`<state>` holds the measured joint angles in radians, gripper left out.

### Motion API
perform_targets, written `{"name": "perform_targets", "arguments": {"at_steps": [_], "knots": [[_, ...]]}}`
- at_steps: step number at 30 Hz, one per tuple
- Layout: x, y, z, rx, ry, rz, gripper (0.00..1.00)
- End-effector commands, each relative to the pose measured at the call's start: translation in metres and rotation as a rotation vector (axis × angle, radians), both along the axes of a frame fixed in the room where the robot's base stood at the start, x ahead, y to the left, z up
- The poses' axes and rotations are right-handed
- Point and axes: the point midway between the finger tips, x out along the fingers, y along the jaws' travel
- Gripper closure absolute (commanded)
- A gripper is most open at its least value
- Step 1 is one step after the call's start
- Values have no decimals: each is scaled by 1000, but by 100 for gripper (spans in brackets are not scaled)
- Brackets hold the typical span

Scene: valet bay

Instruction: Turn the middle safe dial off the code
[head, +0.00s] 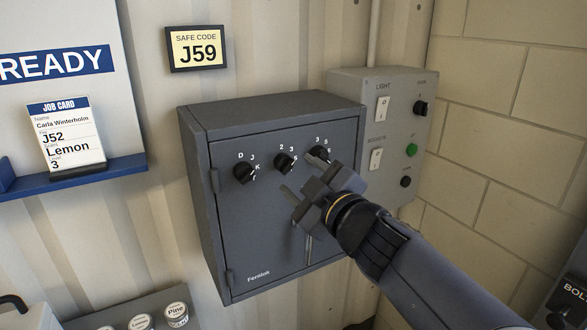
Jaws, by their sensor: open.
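The dark grey safe (258,215) hangs on the wall with its door shut. Its middle dial (283,161) is a black knob, with a 2 and 3s legible around it; its exact setting is too small to read. The left dial (244,173) has letters such as D, J and K around it. The right dial, with a 3 and 5 above it, is partly hidden by my gripper. My gripper (302,173) is open and empty, in front of the door, just right of and below the middle dial. A sign (197,49) reads safe code J59.
A grey control box (391,110) with switches and a green button is right of the safe, near a brick wall. A job card (66,135) stands on a blue shelf (120,171) at left. Several round labelled tops (176,314) show at bottom left.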

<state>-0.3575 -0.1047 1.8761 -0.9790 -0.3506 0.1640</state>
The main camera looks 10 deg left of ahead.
Motion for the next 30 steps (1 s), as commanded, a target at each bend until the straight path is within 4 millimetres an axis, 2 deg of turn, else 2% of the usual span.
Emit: {"name": "perform_targets", "arguments": {"at_steps": [6, 12, 19, 30], "knots": [[-30, -23, 2, 1, -1, -3, 47], [-47, -36, 1, 0, -1, -2, 47], [-52, -39, 0, 0, 1, -1, 47], [-49, -37, -1, 0, 1, 1, 47]]}}
